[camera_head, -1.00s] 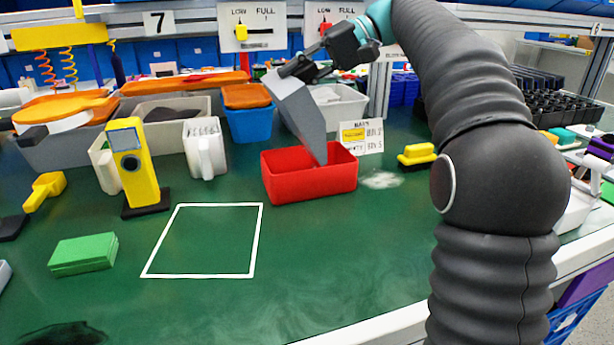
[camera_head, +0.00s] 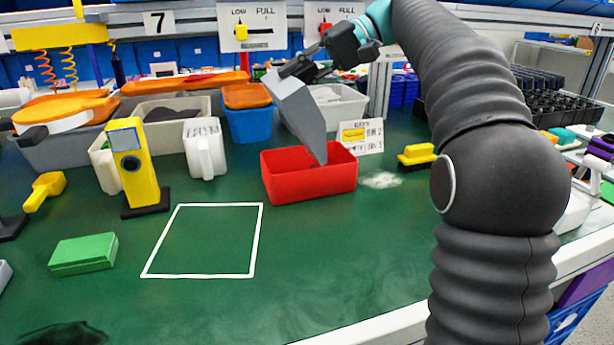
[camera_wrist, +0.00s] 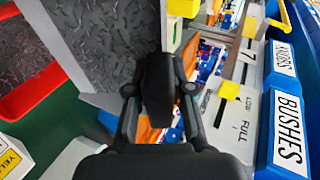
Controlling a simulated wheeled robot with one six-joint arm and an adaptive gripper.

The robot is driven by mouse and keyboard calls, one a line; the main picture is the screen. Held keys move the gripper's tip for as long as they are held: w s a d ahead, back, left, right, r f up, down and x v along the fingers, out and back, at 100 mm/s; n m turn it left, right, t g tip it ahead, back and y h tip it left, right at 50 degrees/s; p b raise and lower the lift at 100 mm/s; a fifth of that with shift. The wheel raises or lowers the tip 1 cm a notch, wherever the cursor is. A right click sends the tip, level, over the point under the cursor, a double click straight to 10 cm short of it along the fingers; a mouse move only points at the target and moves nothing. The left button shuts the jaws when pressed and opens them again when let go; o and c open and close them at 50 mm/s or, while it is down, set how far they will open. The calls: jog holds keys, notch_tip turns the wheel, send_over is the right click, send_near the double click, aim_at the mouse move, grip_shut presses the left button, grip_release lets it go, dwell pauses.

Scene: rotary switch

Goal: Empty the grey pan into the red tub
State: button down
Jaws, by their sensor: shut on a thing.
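The grey pan (camera_head: 303,112) is held steeply tilted, with its lower end down at the red tub (camera_head: 290,186). My gripper (camera_head: 296,68) is shut on the pan's upper end, above and behind the tub. In the wrist view, the pan (camera_wrist: 112,40) fills the upper left with a dark speckled surface, beside my gripper (camera_wrist: 158,115). A strip of the red tub (camera_wrist: 35,92) shows at the far left, with grey mottled matter inside its rim. I cannot tell how much is left in the pan. The tub's floor is hidden in the head view.
A pale spill-like patch (camera_head: 381,180) lies right of the tub, near a yellow-and-black block (camera_head: 416,156). A sign card (camera_head: 361,136) stands behind. A white jug (camera_head: 204,150) and a yellow device (camera_head: 137,165) stand left. The white-outlined area (camera_head: 205,240) is clear.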

aim_at(274, 85)
jog(key=shift+a, duration=0.1)
dwell(0.5)
jog(key=shift+s+a+f+h, duration=0.15)
jog(key=shift+a+h, duration=0.3)
jog(key=shift+a, duration=0.05)
jog(key=shift+s+a+f+h, duration=0.2)
jog(key=shift+a+h, duration=0.2)
jog(key=shift+a, duration=0.15)
jog(key=shift+s+a+f+h, duration=0.1)
jog(key=shift+s+a+h, duration=0.05)
jog(key=shift+a+h, duration=0.35)
jog(key=shift+t, duration=0.3)
jog(key=s+a+f+t+h, duration=0.1)
jog(key=a+f+h, duration=0.2)
jog(key=a+h, duration=0.1)
jog(key=shift+s+a+f+n+h, duration=0.25)
jog(key=shift+a+f+n+h, duration=0.05)
jog(key=shift+a+n+h, duration=0.1)
jog(key=shift+s+a+f+t+h, duration=0.15)
jog(key=shift+a+f+t+h, duration=0.1)
jog(key=shift+a+f+h, duration=0.35)
jog(key=shift+s+a+f+t+h, duration=0.1)
jog(key=shift+a+f+t+h, duration=0.2)
jog(key=shift+f+h, duration=0.55)
jog(key=shift+s+a+f+t+h, duration=0.15)
jog(key=shift+a+f+h, duration=0.35)
jog(key=shift+f, duration=0.35)
